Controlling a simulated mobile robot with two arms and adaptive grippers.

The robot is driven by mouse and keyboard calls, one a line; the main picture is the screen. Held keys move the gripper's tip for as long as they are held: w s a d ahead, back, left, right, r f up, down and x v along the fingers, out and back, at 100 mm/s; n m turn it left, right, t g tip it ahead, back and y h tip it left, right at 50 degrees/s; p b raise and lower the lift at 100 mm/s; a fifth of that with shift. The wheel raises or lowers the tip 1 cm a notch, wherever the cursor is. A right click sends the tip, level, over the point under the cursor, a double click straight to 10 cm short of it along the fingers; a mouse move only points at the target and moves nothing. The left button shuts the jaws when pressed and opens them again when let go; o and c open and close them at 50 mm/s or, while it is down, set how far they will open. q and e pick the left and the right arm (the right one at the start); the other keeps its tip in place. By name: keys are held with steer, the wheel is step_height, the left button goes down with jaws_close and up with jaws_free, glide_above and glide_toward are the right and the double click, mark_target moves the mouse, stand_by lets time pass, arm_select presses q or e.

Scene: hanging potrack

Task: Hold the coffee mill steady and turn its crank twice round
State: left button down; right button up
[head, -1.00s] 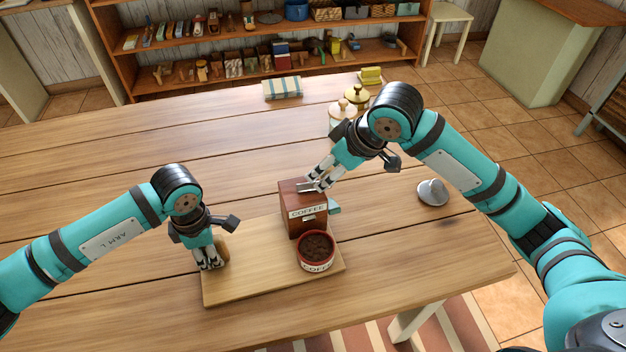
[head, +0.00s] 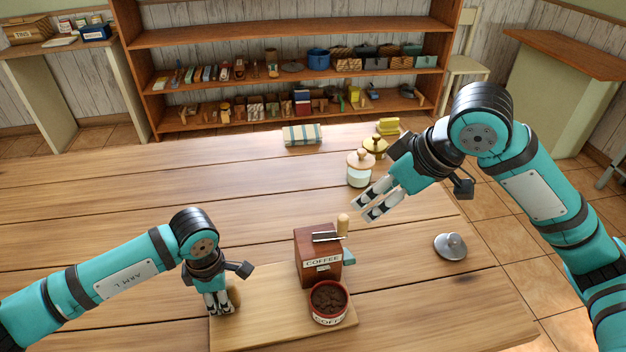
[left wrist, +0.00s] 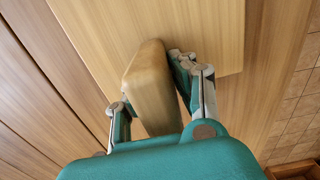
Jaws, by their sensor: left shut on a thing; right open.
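The coffee mill (head: 312,268) is a brown wooden box with a COFFEE label, upright on a light wooden board (head: 270,290). Its metal crank arm (head: 327,237) lies across the top, with a wooden knob (head: 343,224) at the right. My right gripper (head: 366,208) is open and empty, to the right of the knob and apart from it. My left gripper (head: 218,306) is shut on a rounded wooden block (head: 235,297) at the board's left end, away from the mill. The block (left wrist: 151,85) shows between the fingers in the left wrist view.
A grey metal lid (head: 451,247) lies to the right. Jars (head: 359,170) and a striped cloth (head: 302,135) are at the back. The table's left side is clear.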

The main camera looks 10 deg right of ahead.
arm_select(q)
steer(key=c, duration=1.4)
jaws_free()
steer(key=o, duration=0.4)
steer(key=shift+a, duration=0.1)
